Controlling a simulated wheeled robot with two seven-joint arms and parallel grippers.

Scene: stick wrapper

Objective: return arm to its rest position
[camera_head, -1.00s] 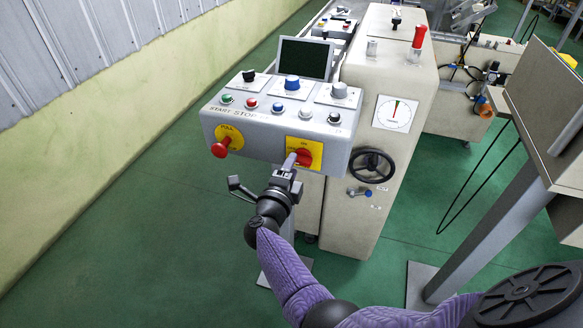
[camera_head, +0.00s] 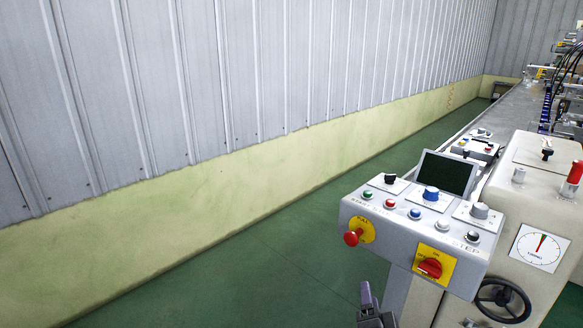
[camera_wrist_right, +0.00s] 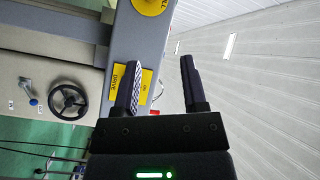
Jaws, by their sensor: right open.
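My right gripper (camera_head: 368,298) shows at the bottom edge of the head view, below and left of the control panel (camera_head: 385,225). It is apart from the red rotary switch (camera_head: 430,267) on its yellow plate. In the right wrist view its two dark fingers (camera_wrist_right: 161,66) stand apart with nothing between them. Beyond them that view shows the yellow plate (camera_wrist_right: 146,86) and the grey panel edge. The rest of my right arm is out of the head view. My left gripper is in neither view.
The panel carries several buttons, knobs and a red emergency stop (camera_head: 353,238), with a dark screen (camera_head: 446,173) behind. A beige machine cabinet (camera_head: 520,190) with a handwheel (camera_head: 503,299) stands at right. Green floor (camera_head: 260,280) is clear between panel and wall.

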